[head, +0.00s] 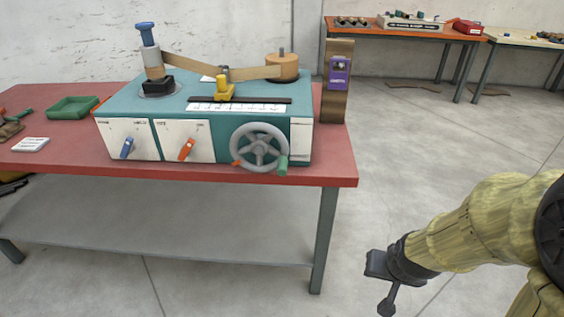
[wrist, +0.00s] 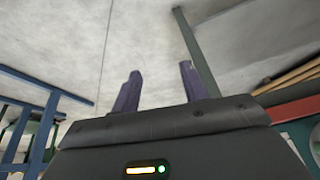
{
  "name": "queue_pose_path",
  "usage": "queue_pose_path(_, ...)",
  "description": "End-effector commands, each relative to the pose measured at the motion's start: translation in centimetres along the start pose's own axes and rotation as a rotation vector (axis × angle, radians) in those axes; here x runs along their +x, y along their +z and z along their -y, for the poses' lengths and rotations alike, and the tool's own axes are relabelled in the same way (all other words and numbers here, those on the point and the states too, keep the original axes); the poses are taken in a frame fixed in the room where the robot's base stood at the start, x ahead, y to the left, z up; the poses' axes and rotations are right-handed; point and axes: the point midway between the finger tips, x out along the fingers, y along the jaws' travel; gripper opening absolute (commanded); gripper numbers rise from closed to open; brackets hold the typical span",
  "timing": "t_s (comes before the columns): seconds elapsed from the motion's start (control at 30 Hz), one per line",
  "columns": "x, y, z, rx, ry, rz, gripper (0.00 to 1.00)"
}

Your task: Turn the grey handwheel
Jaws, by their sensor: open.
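The grey handwheel (head: 259,148) is on the front face of the teal winder machine (head: 200,103), near its right end. It has several spokes and a green handle (head: 283,165) at its lower right rim. An orange piece (head: 236,162) shows at its lower left. My gripper (head: 383,283) is low over the floor, to the right of the red table and well apart from the wheel. In the wrist view its two fingers (wrist: 158,92) stand apart with nothing between them.
The machine stands on a red table (head: 200,172) with grey legs. Its front has a blue lever (head: 127,148) and an orange lever (head: 187,149). A wooden post with a purple box (head: 340,71) stands at the table's right end. The floor to the right is open.

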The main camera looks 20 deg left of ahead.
Motion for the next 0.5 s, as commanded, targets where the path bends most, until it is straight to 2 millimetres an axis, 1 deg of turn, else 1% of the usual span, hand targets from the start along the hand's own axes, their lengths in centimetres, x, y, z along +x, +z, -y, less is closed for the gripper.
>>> queue_pose_path(0.03, 0.0, -0.8, 1.8, -0.015, -0.013, -0.031, 0.44)
queue_pose_path(0.1, 0.6, -1.9, 3.7, -0.020, -0.022, -0.087, 0.44)
queue_pose_path(0.33, 1.4, -4.2, 9.6, -0.055, -0.019, -0.288, 0.44)
queue_pose_path(0.5, 0.8, -5.1, 13.4, -0.106, 0.003, -0.463, 0.44)
